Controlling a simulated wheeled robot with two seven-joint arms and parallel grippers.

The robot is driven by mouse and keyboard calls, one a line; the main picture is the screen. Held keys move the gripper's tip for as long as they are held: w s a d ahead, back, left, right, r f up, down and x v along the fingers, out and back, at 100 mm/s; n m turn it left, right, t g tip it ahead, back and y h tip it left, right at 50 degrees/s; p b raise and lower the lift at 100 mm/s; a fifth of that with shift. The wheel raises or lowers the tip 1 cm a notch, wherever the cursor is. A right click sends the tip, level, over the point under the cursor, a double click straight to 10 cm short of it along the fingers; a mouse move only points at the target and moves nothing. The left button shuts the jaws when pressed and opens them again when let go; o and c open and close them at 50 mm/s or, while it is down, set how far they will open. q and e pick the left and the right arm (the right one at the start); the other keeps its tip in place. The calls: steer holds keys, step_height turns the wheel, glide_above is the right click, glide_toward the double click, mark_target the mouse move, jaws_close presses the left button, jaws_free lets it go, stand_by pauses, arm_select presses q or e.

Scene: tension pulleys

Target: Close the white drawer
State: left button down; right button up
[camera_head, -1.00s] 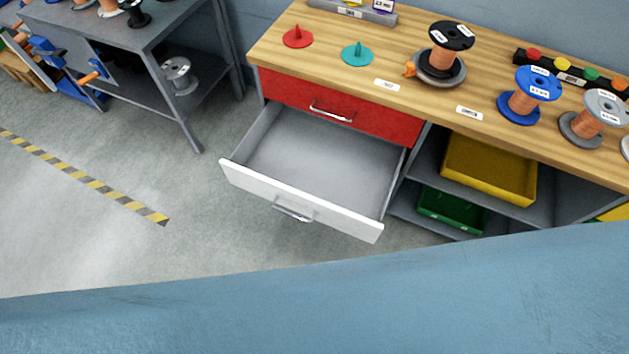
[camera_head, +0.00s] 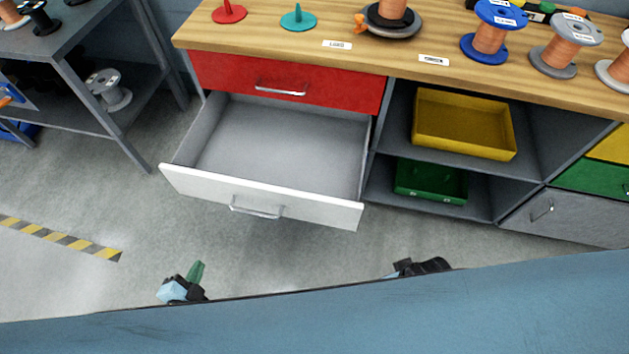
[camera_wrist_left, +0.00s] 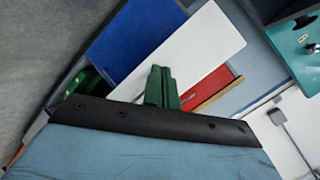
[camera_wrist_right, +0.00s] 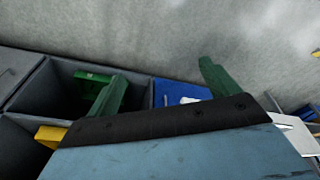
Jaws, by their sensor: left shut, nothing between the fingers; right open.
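The white drawer (camera_head: 260,198) is pulled out below the red drawer (camera_head: 285,80) of the workbench. Its grey inside is empty, and a metal bar handle (camera_head: 257,210) is on its white front. My left gripper (camera_head: 196,271) is shut and empty, low in the head view, in front of and apart from the drawer. In the left wrist view, its green fingers (camera_wrist_left: 160,85) are together before a white panel that looks like the drawer front. My right gripper shows in the right wrist view (camera_wrist_right: 160,85), open and empty; its fingertips are hidden in the head view.
The wooden benchtop (camera_head: 380,50) holds several spools. Right of the drawer are shelves with a yellow bin (camera_head: 465,125) and a green bin (camera_head: 430,184). A grey table (camera_head: 75,60) stands at left. Floor in front of the drawer is clear.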

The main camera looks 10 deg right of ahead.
mark_target(220, 181)
arm_select(q)
steer(key=w+d+r+m+t+h+b, duration=0.1)
steer(key=w+r+m+t+h+b, duration=0.3)
steer(key=w+r+m+b, duration=0.25)
arm_select(e)
step_height(220, 181, up, 10)
steer(key=t+b, duration=0.1)
arm_select(q)
steer(key=shift+m, duration=0.95)
steer(key=b+x, duration=0.1)
steer(key=x, duration=0.7)
steer(key=b+x, duration=0.1)
steer(key=x, duration=0.3)
steer(key=shift+d+r+b, duration=0.2)
steer(key=shift+d+b, duration=0.15)
steer(key=shift+w+d, duration=0.1)
steer(key=shift+w, duration=0.25)
arm_select(e)
steer(key=w+a+r+t+y, duration=0.1)
steer(key=w+a+r+t, duration=0.1)
steer(key=w, duration=0.3)
steer(key=w+a+r+t+y, duration=0.1)
steer(key=w+a+r+t, duration=0.1)
steer(key=w+r+t, duration=0.2)
steer(key=shift+w+a+r+t, duration=0.15)
steer(key=shift+w+a+t, duration=0.2)
steer(key=shift+w+t, duration=0.4)
steer(key=shift+s, duration=0.1)
